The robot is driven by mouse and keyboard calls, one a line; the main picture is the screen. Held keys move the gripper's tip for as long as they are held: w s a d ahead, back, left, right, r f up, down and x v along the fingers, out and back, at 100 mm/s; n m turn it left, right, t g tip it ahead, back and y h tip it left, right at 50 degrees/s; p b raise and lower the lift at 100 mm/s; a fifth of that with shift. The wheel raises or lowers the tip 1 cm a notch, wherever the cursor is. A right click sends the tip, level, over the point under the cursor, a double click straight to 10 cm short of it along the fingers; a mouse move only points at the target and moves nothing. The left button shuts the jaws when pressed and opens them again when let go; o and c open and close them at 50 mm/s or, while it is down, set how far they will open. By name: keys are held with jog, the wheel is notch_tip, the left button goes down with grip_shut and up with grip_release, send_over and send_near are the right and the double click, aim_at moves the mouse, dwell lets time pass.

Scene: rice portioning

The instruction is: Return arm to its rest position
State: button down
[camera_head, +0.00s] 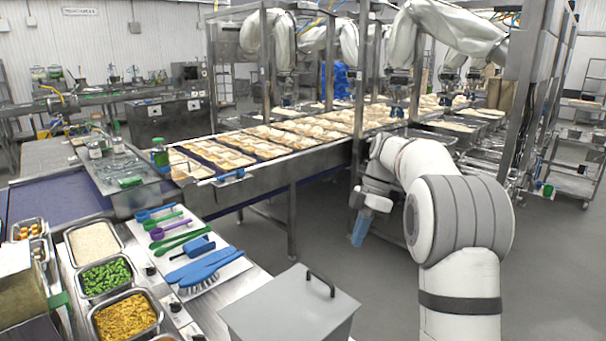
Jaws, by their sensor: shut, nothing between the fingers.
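My arm (455,225) rises at the right of the view, white with grey ribbed joint covers and a dark band. It bends over, and its far end points down. My gripper (359,238) has blue fingertips that hang over the grey floor, right of the conveyor's side and beyond the grey lidded box. The fingers are shut with nothing held. They touch nothing that I can see.
A conveyor (330,152) with trays of rice runs across the middle. A steel counter at lower left holds pans of rice (93,243), green beans (104,278) and yellow food (125,316), and blue utensils (205,266). A grey box (290,308) stands in front. Floor (380,290) is clear.

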jog(key=s+r+m+t+h, duration=0.2)
jog(key=s+m+t, duration=0.1)
jog(key=s+m, duration=0.9)
jog(key=s+f+m+t, duration=0.1)
jog(key=s+f+m, duration=0.2)
jog(key=s, duration=0.6)
jog(key=s+f+m+t+h, duration=0.1)
jog(key=s+f+m, duration=0.3)
jog(key=s, duration=0.5)
jog(key=shift+m+t+h, duration=0.3)
jog(key=shift+m+t, duration=0.1)
jog(key=shift+m, duration=0.2)
